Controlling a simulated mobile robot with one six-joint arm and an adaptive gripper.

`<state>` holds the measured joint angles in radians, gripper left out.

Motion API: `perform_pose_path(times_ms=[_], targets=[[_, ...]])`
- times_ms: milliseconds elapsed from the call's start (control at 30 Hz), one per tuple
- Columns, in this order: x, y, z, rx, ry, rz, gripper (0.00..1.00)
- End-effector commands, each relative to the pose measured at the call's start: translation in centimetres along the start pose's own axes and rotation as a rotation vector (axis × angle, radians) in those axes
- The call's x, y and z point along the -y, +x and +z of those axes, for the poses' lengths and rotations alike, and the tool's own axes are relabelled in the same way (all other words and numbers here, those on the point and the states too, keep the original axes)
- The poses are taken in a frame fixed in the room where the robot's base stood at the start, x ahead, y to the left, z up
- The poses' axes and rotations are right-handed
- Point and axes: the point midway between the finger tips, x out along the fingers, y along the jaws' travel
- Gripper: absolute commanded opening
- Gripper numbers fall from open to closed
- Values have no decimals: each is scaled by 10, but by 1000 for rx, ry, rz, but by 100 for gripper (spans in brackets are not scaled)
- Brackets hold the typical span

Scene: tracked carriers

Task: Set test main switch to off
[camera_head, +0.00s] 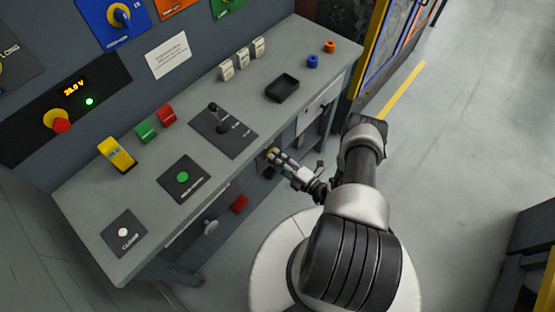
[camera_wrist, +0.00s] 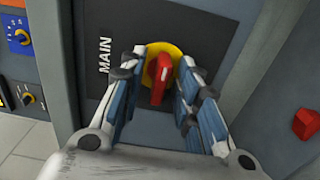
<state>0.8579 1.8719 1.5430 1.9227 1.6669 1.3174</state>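The main switch (camera_wrist: 160,76) shows in the wrist view as a red rotary handle on a yellow round plate, mounted on a dark panel (camera_wrist: 115,25) lettered "MAIN". The handle stands roughly along the picture's vertical, slightly tilted. My gripper (camera_wrist: 163,88) is open, with one finger on each side of the handle. I cannot tell whether a finger touches it. In the head view my gripper (camera_head: 273,157) reaches the front side of the console below its top edge. There the switch is mostly hidden by the fingers.
A grey console (camera_head: 95,200) carries a lever panel (camera_head: 222,130), a black tray (camera_head: 282,88) and several buttons. A red part (camera_wrist: 306,124) sticks out right of the switch in the wrist view. A red block (camera_head: 240,203) sits low on the console front. Open floor lies to the right.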

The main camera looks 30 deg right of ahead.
Motion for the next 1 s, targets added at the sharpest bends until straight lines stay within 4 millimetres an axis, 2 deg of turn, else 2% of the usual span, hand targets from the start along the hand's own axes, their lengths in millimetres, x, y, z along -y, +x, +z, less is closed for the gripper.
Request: perform_pose_path(times_ms=[267,700,1000], targets=[[0,1,0,1,0,0,30],[0,1,0,0,0,0,1],[0,1,0,0,-1,0,0]])
